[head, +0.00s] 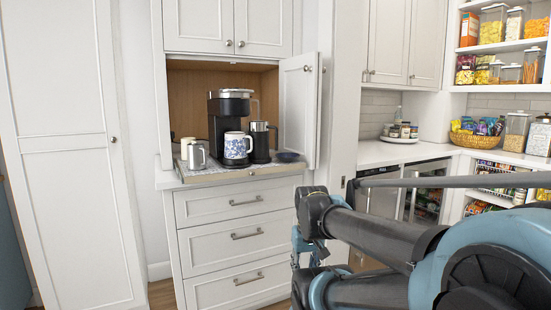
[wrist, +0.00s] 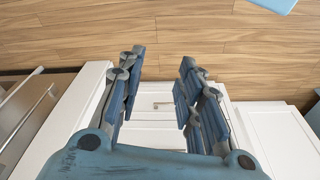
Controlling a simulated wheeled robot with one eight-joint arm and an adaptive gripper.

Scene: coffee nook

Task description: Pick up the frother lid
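A steel and black frother-like jug (head: 260,142) stands on the pull-out shelf (head: 232,174) of the coffee nook, right of the coffee maker. Its dark top (head: 260,126) looks like the frother lid, but it is too small to be sure. My gripper (wrist: 163,57) is open and empty in the wrist view, with drawer fronts and wooden floor beyond it. In the head view it is mostly hidden behind my arm, low and right of the drawers, well apart from the jug. The jug does not show in the wrist view.
A black coffee maker (head: 217,124) stands behind a blue-patterned white mug (head: 237,148). A steel cup (head: 197,156) is at the left, a dark bowl (head: 287,156) at the right. An open cabinet door (head: 298,110) bounds the nook's right side. Drawers (head: 239,236) are below.

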